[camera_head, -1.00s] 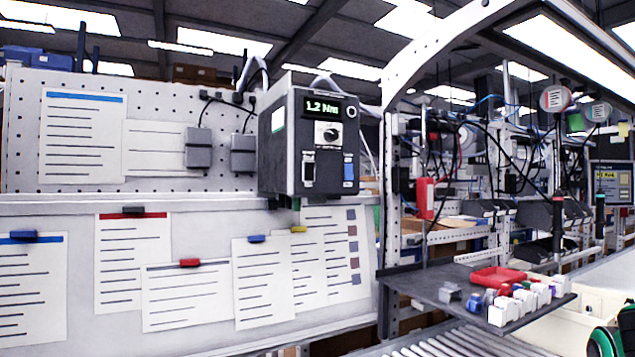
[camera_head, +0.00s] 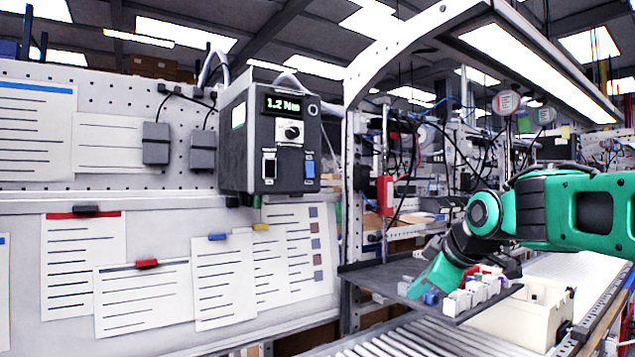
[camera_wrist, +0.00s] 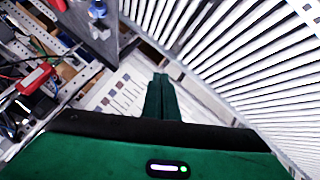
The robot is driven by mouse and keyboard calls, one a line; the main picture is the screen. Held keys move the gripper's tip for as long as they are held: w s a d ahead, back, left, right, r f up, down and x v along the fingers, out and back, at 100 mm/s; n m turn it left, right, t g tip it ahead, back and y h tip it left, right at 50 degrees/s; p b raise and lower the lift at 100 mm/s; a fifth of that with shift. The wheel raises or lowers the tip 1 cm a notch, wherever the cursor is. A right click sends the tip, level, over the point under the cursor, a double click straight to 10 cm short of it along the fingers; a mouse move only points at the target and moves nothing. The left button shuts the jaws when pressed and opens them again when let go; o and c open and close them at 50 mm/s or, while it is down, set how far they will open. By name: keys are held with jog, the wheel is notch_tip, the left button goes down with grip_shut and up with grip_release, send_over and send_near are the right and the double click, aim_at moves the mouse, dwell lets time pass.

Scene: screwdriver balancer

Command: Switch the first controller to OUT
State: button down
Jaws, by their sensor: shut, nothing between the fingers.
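A dark grey controller box (camera_head: 245,145) with a green "1.2 Nm" display (camera_head: 289,104) is mounted at the right end of the pegboard wall. The switch labels are too small to read. My gripper (camera_head: 424,287) is low and to the right of the controller, by the parts shelf and apart from the box. In the wrist view its green fingers (camera_wrist: 160,84) are together and empty. The controller is not visible there.
A grey shelf (camera_head: 372,277) with small white bins (camera_head: 458,303) lies below and right of the controller. A red device (camera_head: 385,196) hangs on the rack upright. A roller conveyor (camera_head: 390,335) runs below. The space before the controller's front looks clear.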

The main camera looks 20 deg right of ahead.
aim_at(311, 176)
jog(key=w+a+r+n+t+y, duration=0.1)
jog(key=w+a+r+n+t, duration=0.1)
jog(key=r, duration=0.6)
jog(key=w+a+r+n+t+y, duration=0.2)
jog(key=a+r+n, duration=0.3)
jog(key=r, duration=0.4)
jog(key=w+a+r+n+t+y, duration=0.2)
jog(key=w+a+r+n, duration=0.2)
jog(key=r+n, duration=0.2)
notch_tip(311, 176, up, 2)
jog(key=shift+w+r, duration=0.2)
jog(key=shift+w, duration=0.1)
jog(key=shift+w+a, duration=0.1)
jog(key=x, duration=1.3)
jog(key=shift+w, duration=0.4)
jog(key=s+d+f, duration=0.1)
jog(key=s+d, duration=0.3)
jog(key=s, duration=0.9)
jog(key=shift+f, duration=0.35)
jog(key=shift+d, duration=0.15)
